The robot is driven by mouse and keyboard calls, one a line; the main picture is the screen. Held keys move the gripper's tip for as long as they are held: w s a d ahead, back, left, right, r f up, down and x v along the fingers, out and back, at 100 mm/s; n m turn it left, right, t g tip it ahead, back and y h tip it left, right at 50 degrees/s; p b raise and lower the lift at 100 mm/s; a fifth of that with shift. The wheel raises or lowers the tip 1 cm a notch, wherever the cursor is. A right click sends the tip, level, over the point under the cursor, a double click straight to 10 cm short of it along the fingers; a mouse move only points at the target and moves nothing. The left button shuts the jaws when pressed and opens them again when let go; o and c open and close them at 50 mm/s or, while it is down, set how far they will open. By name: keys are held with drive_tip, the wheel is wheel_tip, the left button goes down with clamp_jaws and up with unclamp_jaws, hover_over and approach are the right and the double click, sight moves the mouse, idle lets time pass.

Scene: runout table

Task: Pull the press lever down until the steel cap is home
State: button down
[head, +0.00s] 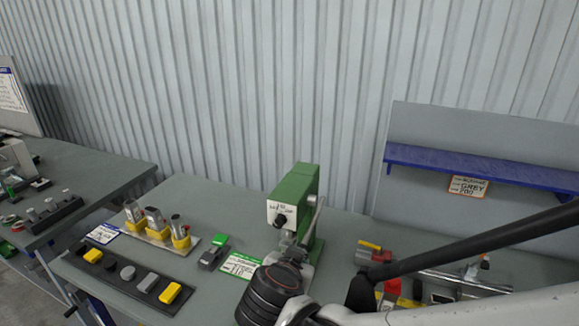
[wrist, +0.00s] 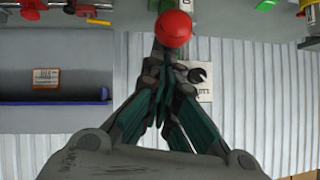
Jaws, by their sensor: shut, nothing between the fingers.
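The green press (head: 297,190) stands on the grey table with a white label and a dark round knob on its front. Its steel lever (head: 316,213) is on the right side and slopes down toward my gripper. In the wrist view a red ball (wrist: 173,28), which looks like the lever's knob, lies just beyond my fingertips. My gripper (wrist: 161,72) is shut with nothing held; I cannot tell whether it touches the lever. In the head view my own wrist hides the lower front of the press. I cannot make out the steel cap.
A black strip (head: 128,277) with small blocks and a tray (head: 150,235) with yellow-based cylinders are left of the press. A green and grey piece (head: 213,252) lies close to it. Loose parts lie right, below a blue shelf (head: 480,168). A corrugated wall stands behind.

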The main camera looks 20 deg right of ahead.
wheel_tip(320, 180, down, 9)
drive_tip(key=t+h+b, duration=0.1)
drive_tip(key=b, duration=0.8)
drive_tip(key=shift+w+d+f, duration=0.15)
drive_tip(key=shift+w+d, duration=0.25)
drive_tip(key=shift+s+f, duration=0.1)
drive_tip(key=shift+f, duration=0.05)
